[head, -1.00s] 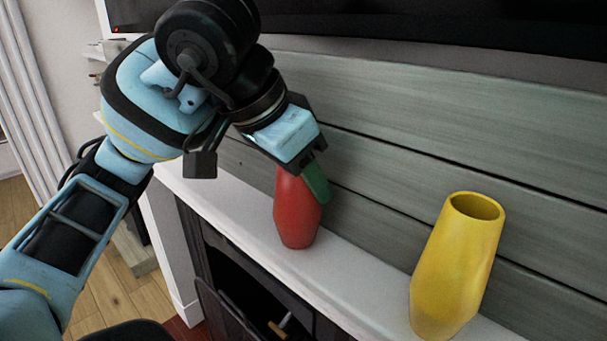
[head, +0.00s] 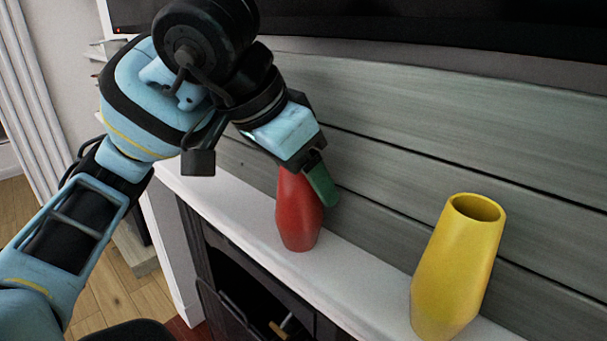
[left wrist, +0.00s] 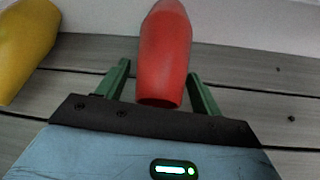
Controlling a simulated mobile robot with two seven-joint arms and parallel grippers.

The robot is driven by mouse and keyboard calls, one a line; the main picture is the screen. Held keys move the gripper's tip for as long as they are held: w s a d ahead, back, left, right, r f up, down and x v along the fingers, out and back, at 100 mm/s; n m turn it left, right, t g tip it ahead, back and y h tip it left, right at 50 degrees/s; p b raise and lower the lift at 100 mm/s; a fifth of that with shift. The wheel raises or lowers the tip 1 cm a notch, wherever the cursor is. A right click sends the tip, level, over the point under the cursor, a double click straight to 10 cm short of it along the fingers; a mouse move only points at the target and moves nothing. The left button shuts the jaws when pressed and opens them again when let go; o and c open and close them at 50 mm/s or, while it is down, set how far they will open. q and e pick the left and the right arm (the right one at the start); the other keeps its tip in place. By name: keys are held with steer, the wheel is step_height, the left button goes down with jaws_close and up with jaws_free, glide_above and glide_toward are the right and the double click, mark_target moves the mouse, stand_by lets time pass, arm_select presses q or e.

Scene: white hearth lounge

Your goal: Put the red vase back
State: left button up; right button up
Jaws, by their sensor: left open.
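The red vase (head: 299,213) stands upright on the white mantel shelf (head: 357,267) in the head view. My left gripper (head: 306,183) is at the vase's top, its green finger beside the upper part on the right. In the left wrist view the red vase (left wrist: 165,55) lies between the two green fingers of my left gripper (left wrist: 160,85). The fingers are open, with gaps on both sides of the vase. The vase's mouth is hidden by the gripper in the head view. My right gripper is not in view.
A yellow vase (head: 458,265) stands on the shelf to the right; it also shows in the left wrist view (left wrist: 22,45). A grey plank wall (head: 430,110) rises behind, with a black screen (head: 400,22) above. The shelf between the vases is clear.

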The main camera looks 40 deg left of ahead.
arm_select(q)
steer(key=p+v, duration=0.2)
steer(key=v, duration=0.9)
steer(key=shift+r+p, duration=0.2)
steer(key=shift+p, duration=0.15)
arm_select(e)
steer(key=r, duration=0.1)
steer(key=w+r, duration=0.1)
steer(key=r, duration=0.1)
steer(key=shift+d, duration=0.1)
arm_select(q)
steer(key=shift+s, duration=0.1)
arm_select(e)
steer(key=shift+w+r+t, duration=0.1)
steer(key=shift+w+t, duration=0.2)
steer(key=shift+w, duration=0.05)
